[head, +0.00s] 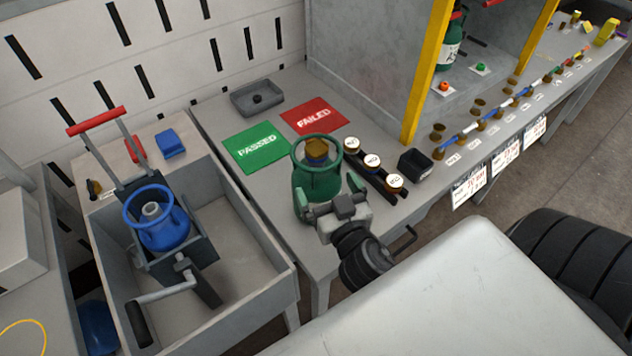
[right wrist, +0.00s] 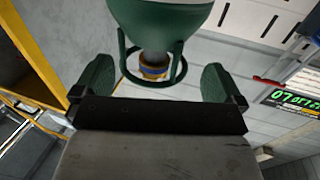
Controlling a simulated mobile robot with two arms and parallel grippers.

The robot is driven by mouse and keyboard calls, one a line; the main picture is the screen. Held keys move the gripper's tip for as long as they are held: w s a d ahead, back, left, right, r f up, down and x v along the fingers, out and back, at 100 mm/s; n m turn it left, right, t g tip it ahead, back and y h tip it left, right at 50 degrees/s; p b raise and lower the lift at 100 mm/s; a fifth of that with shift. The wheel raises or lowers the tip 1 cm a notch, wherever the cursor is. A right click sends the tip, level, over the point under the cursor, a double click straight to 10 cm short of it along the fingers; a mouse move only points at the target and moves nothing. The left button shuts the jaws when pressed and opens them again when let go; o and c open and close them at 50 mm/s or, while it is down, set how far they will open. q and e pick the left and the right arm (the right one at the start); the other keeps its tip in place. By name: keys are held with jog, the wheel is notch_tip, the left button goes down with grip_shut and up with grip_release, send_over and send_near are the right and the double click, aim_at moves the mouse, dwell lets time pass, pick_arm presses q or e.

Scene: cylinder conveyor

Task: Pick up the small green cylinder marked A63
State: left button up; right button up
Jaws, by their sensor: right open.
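A small green cylinder (head: 316,180) with a ring-shaped collar and a brass valve stands upright on the grey table in the head view. I cannot read any A63 mark on it. My right gripper (head: 331,196) is open at the cylinder's near side, its fingers on either side of the body's lower front. In the right wrist view, the green cylinder (right wrist: 160,18) shows at the top with its collar and valve, beyond and between the open fingers (right wrist: 156,82). Whether the fingers touch it is unclear. My left gripper is not in view.
Green PASSED (head: 256,140) and red FAILED mats lie behind the cylinder. A rack of round labelled caps (head: 372,163) and a black box (head: 415,163) stand close to its right. Another green cylinder (head: 450,50) is in the booth.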

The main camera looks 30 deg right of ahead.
jog(key=shift+w+d+r, duration=0.1)
jog(key=shift+w+d, duration=0.05)
jog(key=shift+w, duration=0.25)
jog(key=w+p, duration=0.1)
jog(key=w, duration=0.1)
jog(key=w+d+p, duration=0.1)
jog(key=w, duration=0.1)
jog(key=shift+w+d+r, duration=0.1)
jog(key=shift+d, duration=0.05)
jog(key=shift+w, duration=0.2)
jog(key=shift+s, duration=0.1)
jog(key=shift+c, duration=0.8)
jog(key=c, duration=1.5)
jog(key=shift+r, duration=0.15)
jog(key=shift+c, duration=0.2)
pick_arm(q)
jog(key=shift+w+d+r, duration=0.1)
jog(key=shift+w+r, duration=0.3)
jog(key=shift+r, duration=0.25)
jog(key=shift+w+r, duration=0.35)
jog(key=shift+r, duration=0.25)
pick_arm(e)
grip_shut()
